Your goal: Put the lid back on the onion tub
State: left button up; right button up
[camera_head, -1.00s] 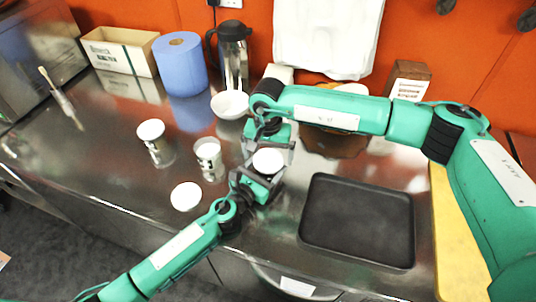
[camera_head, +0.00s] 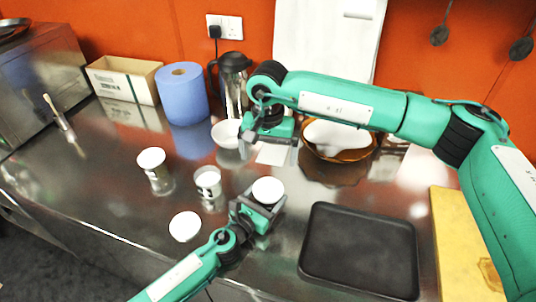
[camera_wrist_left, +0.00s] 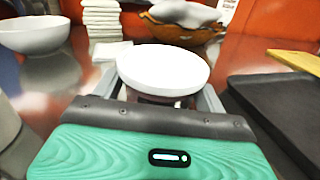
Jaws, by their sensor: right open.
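My left gripper (camera_head: 262,204) has its fingers on either side of a tub at the front of the counter. A round white lid (camera_head: 267,190) lies over the top of this tub. In the left wrist view the lid (camera_wrist_left: 163,69) looks roughly level, with a dark brownish tub body (camera_wrist_left: 160,98) partly visible below it. My right gripper (camera_head: 270,140) is open and empty, above and behind this tub. An open tub (camera_head: 208,182) stands to the left. Another tub (camera_head: 160,180) has a white top. A loose white lid (camera_head: 185,226) lies flat in front. I cannot read the labels.
A black tray (camera_head: 360,205) lies to the right, beside a yellow board (camera_head: 465,245). A white bowl (camera_head: 227,135), a flask (camera_head: 234,63), a basket with white cloth (camera_head: 345,155), a blue roll (camera_head: 182,92) and a box (camera_head: 125,80) stand behind.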

pick_arm(q)
jog(key=o, duration=0.4)
jog(key=shift+o, duration=0.2)
jog(key=b+v, duration=0.2)
jog(key=v, duration=1)
jog(key=shift+f, duration=0.15)
jog(key=shift+b+v, duration=0.35)
jog(key=shift+v, duration=0.55)
